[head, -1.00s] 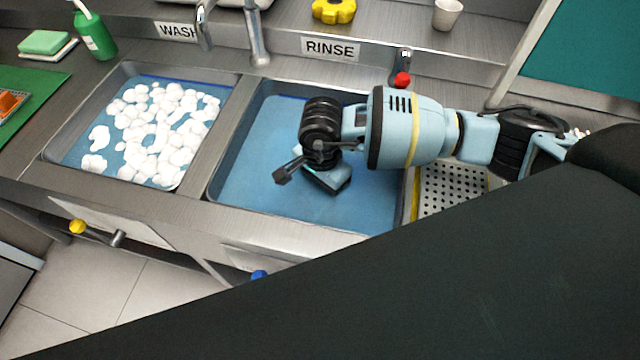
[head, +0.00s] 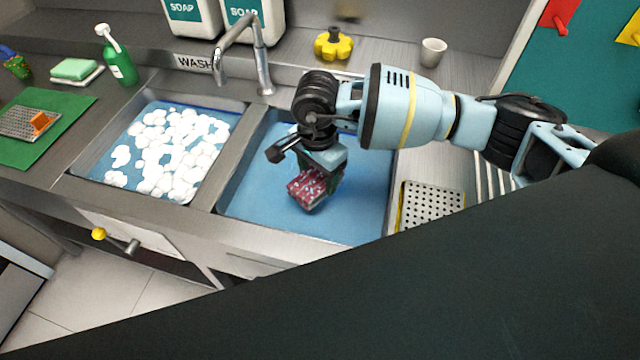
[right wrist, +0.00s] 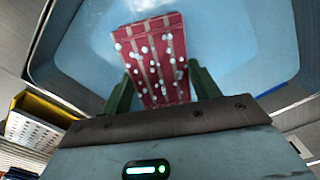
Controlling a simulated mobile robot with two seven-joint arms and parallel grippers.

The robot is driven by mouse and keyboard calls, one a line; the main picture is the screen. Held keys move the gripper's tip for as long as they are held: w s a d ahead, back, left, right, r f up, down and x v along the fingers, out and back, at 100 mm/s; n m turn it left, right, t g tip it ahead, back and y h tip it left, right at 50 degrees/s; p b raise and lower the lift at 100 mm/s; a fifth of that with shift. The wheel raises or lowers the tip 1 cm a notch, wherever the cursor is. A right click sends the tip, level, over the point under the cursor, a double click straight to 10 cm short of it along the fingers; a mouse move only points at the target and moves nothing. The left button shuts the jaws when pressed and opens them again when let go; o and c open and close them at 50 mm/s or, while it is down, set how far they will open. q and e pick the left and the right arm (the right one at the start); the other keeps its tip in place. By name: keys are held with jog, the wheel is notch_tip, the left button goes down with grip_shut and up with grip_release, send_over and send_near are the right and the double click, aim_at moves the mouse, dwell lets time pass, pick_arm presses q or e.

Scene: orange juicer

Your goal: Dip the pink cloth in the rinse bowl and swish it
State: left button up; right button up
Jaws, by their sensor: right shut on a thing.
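My right gripper (head: 322,178) is shut on a pink-red checked cloth (head: 306,190) over the rinse bowl (head: 365,205), the right-hand basin of blue water. The cloth hangs below the fingers, and its height above the water is hard to judge. In the right wrist view the cloth (right wrist: 155,60) sits between the green fingers (right wrist: 160,92), dotted with white specks. The water (right wrist: 255,45) lies beyond it. My left gripper is not in view.
The wash basin (head: 90,165) with white foam is to the left. A perforated tray (head: 432,205) is right of the rinse bowl. A green bottle (head: 119,62) stands back left.

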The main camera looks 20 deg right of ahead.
notch_tip(320, 180, up, 4)
jog(key=shift+r+p, duration=0.1)
jog(key=shift+p, duration=0.35)
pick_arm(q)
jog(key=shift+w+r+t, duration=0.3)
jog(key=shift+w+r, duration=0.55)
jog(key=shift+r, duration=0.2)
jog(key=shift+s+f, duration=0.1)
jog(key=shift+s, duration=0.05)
